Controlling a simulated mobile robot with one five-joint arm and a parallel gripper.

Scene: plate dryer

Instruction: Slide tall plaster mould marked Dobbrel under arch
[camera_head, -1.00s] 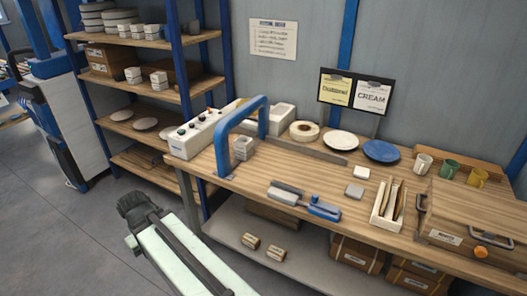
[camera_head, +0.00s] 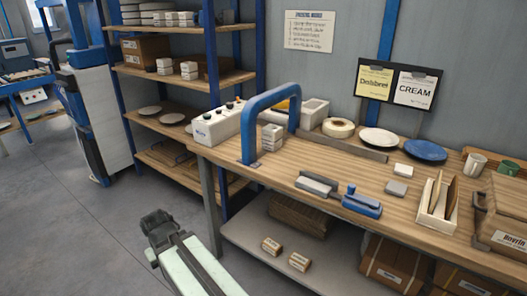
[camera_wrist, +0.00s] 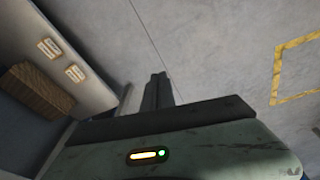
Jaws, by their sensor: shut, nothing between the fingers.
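The blue arch (camera_head: 270,112) stands on the wooden workbench (camera_head: 345,172), near its left end. A short stack of pale blocks (camera_head: 271,137) stands at the arch's right leg; I cannot tell if any is the tall mould. A yellow card reading "Dobbrel" (camera_head: 374,83) hangs on the board behind the bench. I can read no Dobbrel mark on any mould. My gripper (camera_head: 156,218) is low over the floor, left of the bench and apart from it. In the wrist view its dark fingers (camera_wrist: 157,88) are together and empty.
A white control box (camera_head: 217,124) sits left of the arch. A grey-and-blue tool (camera_head: 340,192), a grey block (camera_head: 396,188) and a wooden tray (camera_head: 437,218) lie to the right. Small labelled boxes (camera_head: 271,245) sit on the lower shelf. The floor left of the bench is open.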

